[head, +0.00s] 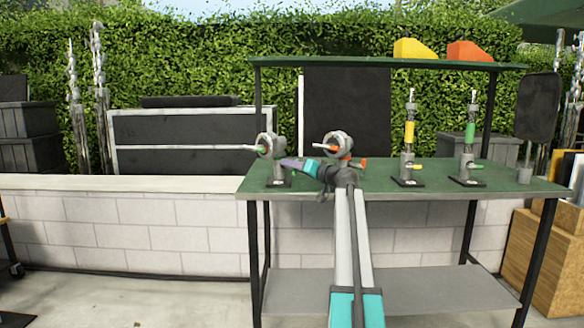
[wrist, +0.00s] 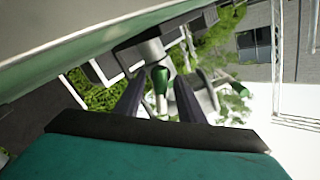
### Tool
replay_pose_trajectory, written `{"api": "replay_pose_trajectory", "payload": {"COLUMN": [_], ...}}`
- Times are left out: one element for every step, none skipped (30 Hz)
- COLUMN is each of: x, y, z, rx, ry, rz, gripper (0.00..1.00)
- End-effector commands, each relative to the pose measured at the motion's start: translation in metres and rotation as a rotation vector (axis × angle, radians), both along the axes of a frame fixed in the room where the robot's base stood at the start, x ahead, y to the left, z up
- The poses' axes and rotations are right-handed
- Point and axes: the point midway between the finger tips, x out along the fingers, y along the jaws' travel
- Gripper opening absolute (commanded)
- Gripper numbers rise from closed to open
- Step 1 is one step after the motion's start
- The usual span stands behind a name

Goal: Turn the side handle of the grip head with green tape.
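The grip head with green at its centre (head: 267,143) stands on the left end of the green-topped table and has a long pale rod running out to the left. My gripper (head: 287,163), with purple fingers, reaches toward its lower right side. In the wrist view, a green handle (wrist: 161,82) on a grey head (wrist: 141,53) shows between the two dark fingers of my gripper (wrist: 159,88). The fingers are apart, one on each side of the handle, with gaps visible. I cannot tell how deep the handle sits between them.
A second grip head (head: 338,143) with orange parts stands close to the right, behind my arm. Upright stands with yellow tape (head: 409,133) and green tape (head: 470,133) are farther right. A shelf (head: 390,62) with yellow and orange wedges spans above the table (head: 520,183).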

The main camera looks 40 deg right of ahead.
Motion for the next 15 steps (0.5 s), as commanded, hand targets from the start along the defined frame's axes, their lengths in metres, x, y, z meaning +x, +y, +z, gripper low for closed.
{"api": "replay_pose_trajectory", "payload": {"x": [-0.003,-0.004,-0.007,-0.009,-0.011,-0.015,-0.018,-0.021,-0.026,-0.03,-0.034,-0.04,-0.044,-0.048,-0.054], "y": [0.0,0.0,0.0,0.0,0.0,-0.001,-0.001,-0.001,-0.001,-0.001,-0.002,-0.003,-0.003,-0.003,-0.003], "z": [0.0,0.0,0.0,0.0,0.001,0.001,0.001,0.001,0.001,0.001,0.001,0.001,0.001,0.001,0.001], "rx": [0.0,0.0,0.0,0.0,0.0,0.0,0.0,0.0,0.0,0.0,0.0,0.0,0.0,0.0,0.001], "ry": [0.0,0.0,0.0,0.0,0.0,0.001,0.001,0.001,0.0,0.0,0.0,0.0,0.001,0.001,0.001], "rz": [0.0,0.0,0.0,0.0,0.0,-0.001,-0.001,-0.001,-0.001,-0.002,-0.002,-0.002,-0.002,-0.002,-0.001], "gripper": [0.36,0.36,0.36,0.36,0.36,0.36,0.36,0.36,0.36,0.36,0.36,0.36,0.36,0.36,0.36]}}
